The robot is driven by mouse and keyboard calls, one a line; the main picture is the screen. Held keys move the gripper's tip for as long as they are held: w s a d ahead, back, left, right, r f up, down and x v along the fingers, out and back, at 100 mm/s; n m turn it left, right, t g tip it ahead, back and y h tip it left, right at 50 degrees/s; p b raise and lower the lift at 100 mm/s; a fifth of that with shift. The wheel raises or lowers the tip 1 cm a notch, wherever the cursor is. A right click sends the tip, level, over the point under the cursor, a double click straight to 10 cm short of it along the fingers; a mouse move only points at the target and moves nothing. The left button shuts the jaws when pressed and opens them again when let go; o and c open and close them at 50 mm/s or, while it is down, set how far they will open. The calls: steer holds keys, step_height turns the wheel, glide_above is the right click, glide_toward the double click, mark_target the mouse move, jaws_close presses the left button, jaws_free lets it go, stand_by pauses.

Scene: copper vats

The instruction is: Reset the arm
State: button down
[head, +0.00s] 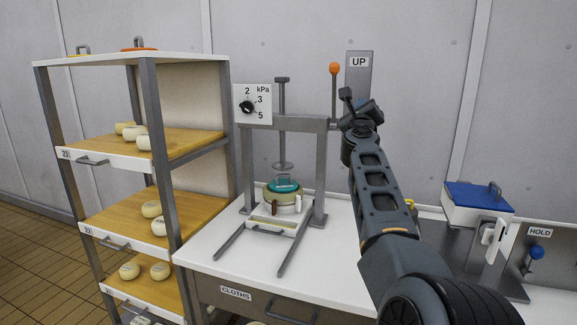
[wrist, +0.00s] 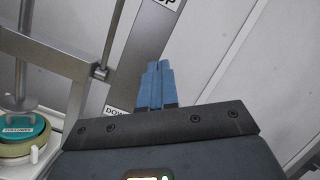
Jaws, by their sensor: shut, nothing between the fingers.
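My arm (head: 385,195) reaches up and forward in the head view, its end in front of the grey UP plate, to the right of the press. My gripper (wrist: 158,66) shows in the wrist view with its two blue fingers together and nothing between them. The lever with an orange knob (head: 334,69) stands upright just left of the arm's end, and I see no contact with it. The plate with UP and DOWN labels (wrist: 146,45) is beyond the fingers in the wrist view.
The press frame (head: 247,165) stands on the white counter (head: 225,258), with a teal-lidded round mould (head: 283,188) under its raised plunger. A shelf rack (head: 155,95) with pale cheeses is at left. A blue-lidded box (head: 478,200) and a HOLD panel (head: 540,245) are at right.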

steer(key=s+d+f+n, duration=0.35)
steer(key=s+f, duration=0.35)
steer(key=f, duration=0.5)
steer(key=s+d+f+n, duration=0.3)
steer(key=s+f+n, duration=0.3)
steer(key=f, duration=0.6)
steer(key=s+d+f+n+g+y, duration=0.1)
steer(key=s+f+n, duration=0.2)
steer(key=s+f, duration=0.55)
steer(key=s+d+f+n+y, duration=0.15)
steer(key=s+f+n, duration=0.35)
steer(key=s, duration=0.7)
steer(key=s+a+f+n+g+y+b, duration=0.15)
steer(key=s+n, duration=0.25)
steer(key=s, duration=0.9)
steer(key=s+a+f+n+g+p, duration=0.1)
steer(key=s+f+n, duration=0.2)
steer(key=s, duration=0.9)
steer(key=s+a+r+n+g, duration=0.1)
steer(key=s+r, duration=0.4)
steer(key=s, duration=0.5)
steer(key=s+a+r+n+g+y, duration=0.1)
steer(key=s+a+r+n, duration=0.2)
steer(key=s, duration=0.7)
step_height(320, 180, up, 3)
steer(key=n, duration=0.3)
steer(key=shift+a+y+b, duration=0.2)
steer(key=shift+y+b, duration=0.1)
steer(key=shift+b, duration=0.1)
steer(key=shift+f, duration=0.1)
